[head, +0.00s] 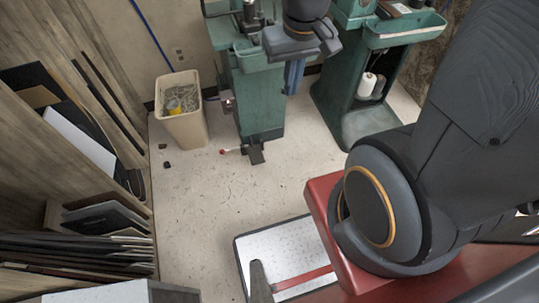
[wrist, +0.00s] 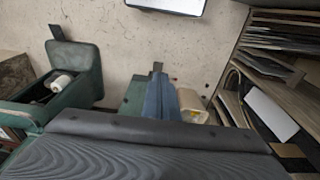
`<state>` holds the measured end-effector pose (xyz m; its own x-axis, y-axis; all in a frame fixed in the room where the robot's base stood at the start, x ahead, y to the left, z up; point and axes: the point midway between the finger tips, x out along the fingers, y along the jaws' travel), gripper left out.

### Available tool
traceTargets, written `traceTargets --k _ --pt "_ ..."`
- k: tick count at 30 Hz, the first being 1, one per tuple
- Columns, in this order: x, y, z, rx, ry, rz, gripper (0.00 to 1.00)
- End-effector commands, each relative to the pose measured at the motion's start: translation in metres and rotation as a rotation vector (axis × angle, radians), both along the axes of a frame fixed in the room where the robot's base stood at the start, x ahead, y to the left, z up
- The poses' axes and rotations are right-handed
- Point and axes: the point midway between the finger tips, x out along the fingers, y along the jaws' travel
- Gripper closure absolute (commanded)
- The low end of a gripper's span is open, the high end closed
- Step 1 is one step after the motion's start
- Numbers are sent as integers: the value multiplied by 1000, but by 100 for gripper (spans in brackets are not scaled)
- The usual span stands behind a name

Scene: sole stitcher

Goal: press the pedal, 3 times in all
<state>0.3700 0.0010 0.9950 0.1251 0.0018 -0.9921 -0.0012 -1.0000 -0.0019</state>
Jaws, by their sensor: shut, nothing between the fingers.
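The pedal (head: 256,153) is a small dark plate low at the front foot of the green machine (head: 259,100), just above the floor. A thin lever with a red and white end (head: 224,151) sticks out to its left. In the wrist view the dark pedal (wrist: 157,67) shows just beyond my fingertips. My gripper (head: 291,90) has blue fingers, pointing down beside the machine's right side, above and to the right of the pedal in the head view. The fingers (wrist: 160,77) are shut and empty. I see no contact with the pedal.
A beige waste bin (head: 183,115) stands left of the machine. Another green machine (head: 358,110) with white spools stands to the right. Wooden racks with dark sheets (head: 85,235) line the left. Small dark scraps lie near the bin. The floor before the pedal is clear.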

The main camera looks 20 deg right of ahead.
Motion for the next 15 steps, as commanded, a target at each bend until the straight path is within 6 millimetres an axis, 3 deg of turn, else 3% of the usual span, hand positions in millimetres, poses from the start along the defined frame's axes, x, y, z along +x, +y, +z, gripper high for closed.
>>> traceTargets --k 10,15 --pt "2 0 -2 0 1 3 100" --pt "20 1 -31 1 6 42 100"
